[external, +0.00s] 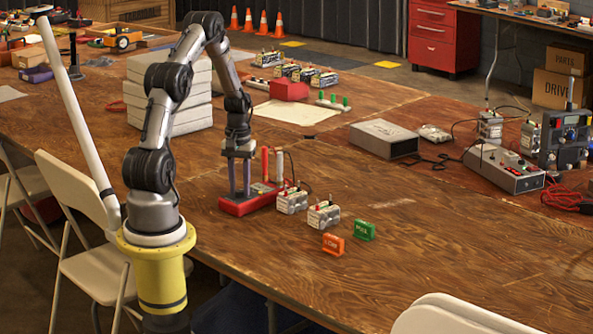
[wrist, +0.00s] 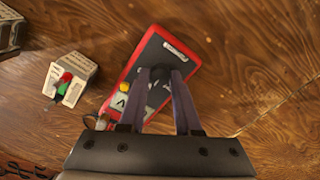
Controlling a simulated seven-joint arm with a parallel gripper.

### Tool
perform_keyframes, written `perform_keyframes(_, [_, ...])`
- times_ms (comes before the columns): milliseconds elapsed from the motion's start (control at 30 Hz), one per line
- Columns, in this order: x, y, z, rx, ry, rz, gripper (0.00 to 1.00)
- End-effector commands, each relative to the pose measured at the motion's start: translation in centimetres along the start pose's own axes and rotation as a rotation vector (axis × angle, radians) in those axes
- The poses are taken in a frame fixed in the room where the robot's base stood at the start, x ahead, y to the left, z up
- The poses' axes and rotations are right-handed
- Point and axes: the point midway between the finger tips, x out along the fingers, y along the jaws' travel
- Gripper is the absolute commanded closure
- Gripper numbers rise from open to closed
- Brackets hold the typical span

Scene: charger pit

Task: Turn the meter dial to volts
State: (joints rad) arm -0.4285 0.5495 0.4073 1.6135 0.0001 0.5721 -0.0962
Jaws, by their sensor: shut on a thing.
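The meter (wrist: 132,70) is a red-edged box with a dark face, lying flat on the wooden table. It also shows in the external view (external: 236,208), under my gripper. Its dial (wrist: 161,72) is a dark knob on the face, mostly hidden between my fingertips. My gripper (wrist: 160,78) points down at the meter, its two purple-grey fingers shut on the dial. In the external view my gripper (external: 239,190) stands over the meter's left part. The dial's pointer and the setting it is on cannot be read.
Red and grey upright probes (external: 272,165) stand at the meter's far side. Two battery-like blocks (external: 292,201) (external: 324,215) sit to its right, with orange (external: 333,244) and green (external: 364,230) signs beyond. Stacked white slabs (external: 190,95) stand behind the arm. The table's right front is clear.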

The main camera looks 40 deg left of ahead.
Motion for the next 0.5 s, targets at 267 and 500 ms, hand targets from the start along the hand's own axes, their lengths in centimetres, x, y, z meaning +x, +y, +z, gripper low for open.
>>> perform_keyframes(267, [-0.13,0.02,-0.14,0.002,0.004,0.001,1.00])
perform_keyframes(500, [-0.10,0.02,-0.12,0.001,0.004,0.000,0.41])
